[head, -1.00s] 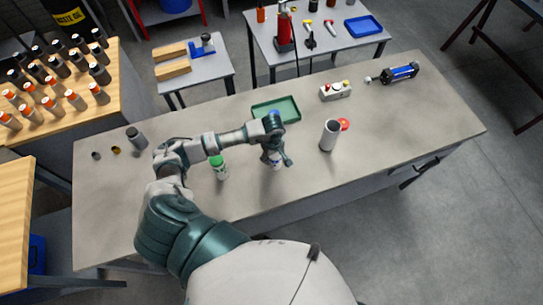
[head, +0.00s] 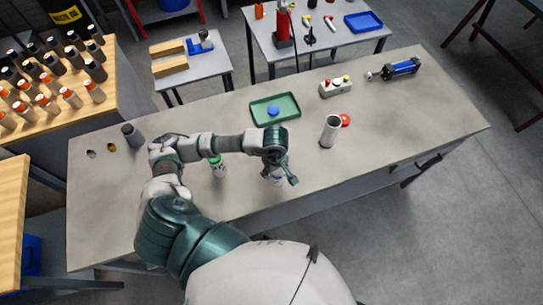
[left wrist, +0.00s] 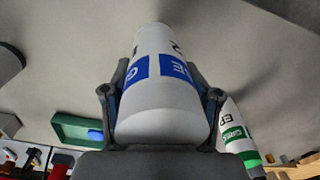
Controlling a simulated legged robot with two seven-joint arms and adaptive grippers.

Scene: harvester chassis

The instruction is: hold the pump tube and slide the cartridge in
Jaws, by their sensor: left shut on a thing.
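A light grey tube (head: 330,131), which looks like the pump tube, stands upright on the bench, open at the top. My left gripper (head: 274,172) is to its left, near the bench's front edge. It is shut on a white cartridge with a blue label; the left wrist view shows the cartridge (left wrist: 158,95) between the two fingers (left wrist: 160,105). In the head view the gripper mostly hides this cartridge (head: 277,182). My right gripper is not in view.
A green tray (head: 291,118) with a blue cap (head: 273,110) lies behind my left gripper. A red round piece (head: 345,120) lies beside the tube. A button box (head: 335,88) and a blue-black cylinder (head: 402,69) are at the back right. The bench's right end is clear.

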